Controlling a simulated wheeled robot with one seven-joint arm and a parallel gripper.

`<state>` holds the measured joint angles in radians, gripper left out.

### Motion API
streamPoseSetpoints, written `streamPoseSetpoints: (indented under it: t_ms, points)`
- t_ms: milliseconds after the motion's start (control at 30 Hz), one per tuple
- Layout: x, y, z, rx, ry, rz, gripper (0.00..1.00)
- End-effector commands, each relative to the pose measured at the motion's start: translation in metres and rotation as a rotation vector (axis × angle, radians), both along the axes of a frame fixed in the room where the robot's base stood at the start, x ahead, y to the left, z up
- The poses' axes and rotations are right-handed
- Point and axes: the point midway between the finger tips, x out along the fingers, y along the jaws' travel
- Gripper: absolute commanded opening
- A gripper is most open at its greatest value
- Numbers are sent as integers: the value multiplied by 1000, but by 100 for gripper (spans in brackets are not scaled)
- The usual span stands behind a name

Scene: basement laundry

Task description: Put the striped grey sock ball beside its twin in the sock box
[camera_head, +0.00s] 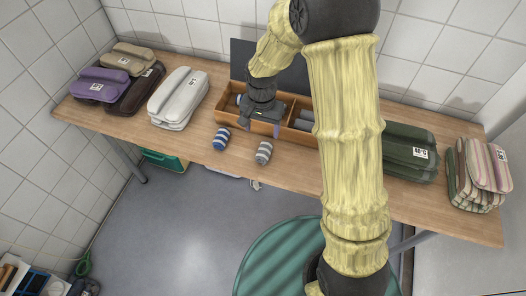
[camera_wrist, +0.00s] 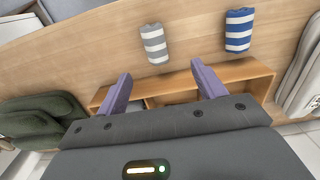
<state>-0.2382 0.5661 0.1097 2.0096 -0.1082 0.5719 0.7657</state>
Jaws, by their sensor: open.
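The grey-and-white striped sock ball (camera_head: 264,152) lies on the wooden table in front of the sock box; it also shows in the wrist view (camera_wrist: 154,44). A blue-and-white striped sock ball (camera_head: 221,139) lies to its left in the head view, and to its right in the wrist view (camera_wrist: 239,30). The wooden sock box (camera_head: 224,103) has compartments and stands at the back of the table; its rim shows in the wrist view (camera_wrist: 250,70). My gripper (camera_head: 258,118) is open and empty above the box, its purple fingers spread (camera_wrist: 162,87). It hides much of the inside; I cannot make out the twin.
Folded purple (camera_head: 98,85), brown and beige cloths and a white stack (camera_head: 178,98) lie left of the box. A dark green stack (camera_head: 408,155) and a striped stack (camera_head: 480,175) lie right. Bare tabletop surrounds the two sock balls.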

Motion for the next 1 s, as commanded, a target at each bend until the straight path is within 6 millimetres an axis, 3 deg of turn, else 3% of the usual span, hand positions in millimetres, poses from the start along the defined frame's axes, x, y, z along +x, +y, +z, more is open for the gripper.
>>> streamPoseSetpoints:
  t_ms: [100, 300, 733, 1000]
  points:
    - [-1, 0, -23, -2, 4, 2, 69]
    - [-1, -1, -51, -1, 3, 1, 69]
    - [-1, -1, -58, -1, 0, 1, 69]
    - [-5, -3, -93, -1, 3, 0, 69]
